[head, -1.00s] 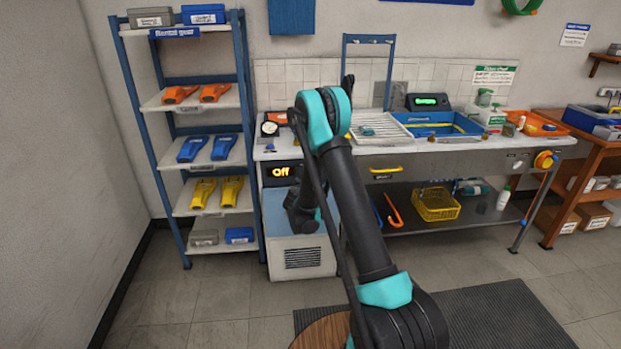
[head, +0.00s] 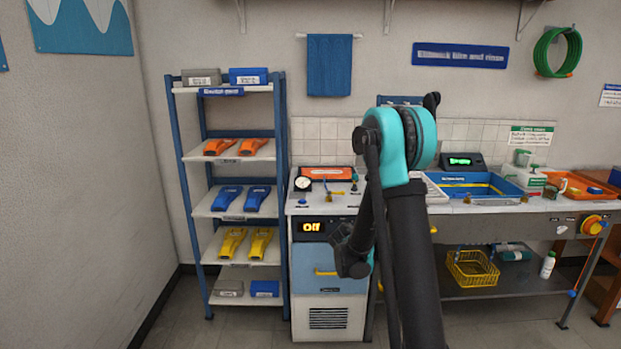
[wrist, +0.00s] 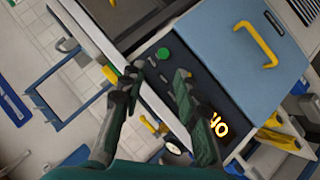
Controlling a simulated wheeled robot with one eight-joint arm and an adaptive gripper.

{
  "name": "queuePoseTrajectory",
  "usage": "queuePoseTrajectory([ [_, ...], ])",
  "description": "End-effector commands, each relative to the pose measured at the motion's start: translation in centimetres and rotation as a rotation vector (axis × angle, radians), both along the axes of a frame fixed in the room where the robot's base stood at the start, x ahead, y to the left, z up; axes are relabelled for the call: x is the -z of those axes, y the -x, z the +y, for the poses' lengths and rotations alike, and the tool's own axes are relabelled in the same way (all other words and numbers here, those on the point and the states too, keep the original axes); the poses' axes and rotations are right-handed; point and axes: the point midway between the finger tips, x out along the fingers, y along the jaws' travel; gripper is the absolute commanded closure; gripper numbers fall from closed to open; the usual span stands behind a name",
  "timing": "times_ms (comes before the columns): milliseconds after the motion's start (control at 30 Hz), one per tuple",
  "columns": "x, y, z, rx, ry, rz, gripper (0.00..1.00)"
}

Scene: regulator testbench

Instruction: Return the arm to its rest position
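My arm, black with teal joints (head: 405,140), rises from the bottom of the head view and bends over at the elbow. My gripper (head: 346,245) hangs folded down in front of the blue-and-white cabinet (head: 328,270) with the "Off" display (head: 311,227). In the wrist view my gripper (wrist: 158,74) shows two dark fingers spread apart with nothing held between them. Behind them are the cabinet's dark panel with a green button (wrist: 163,53) and the lit display. Any gap between gripper and cabinet is hard to judge.
A shelf rack (head: 233,214) with orange, blue and yellow tools stands left of the cabinet. The workbench (head: 515,206) carries a blue tray (head: 472,188) and a green-lit device (head: 461,161). A yellow basket (head: 471,268) sits on its lower shelf. Floor is free at lower left.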

Motion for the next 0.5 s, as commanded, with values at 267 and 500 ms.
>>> queuePoseTrajectory([
  [267, -2.3, 9.3, -2.9, 0.091, -0.156, 0.133, 0.68],
  [500, -2.7, 18.2, -3.6, 0.149, -0.297, 0.252, 0.68],
])
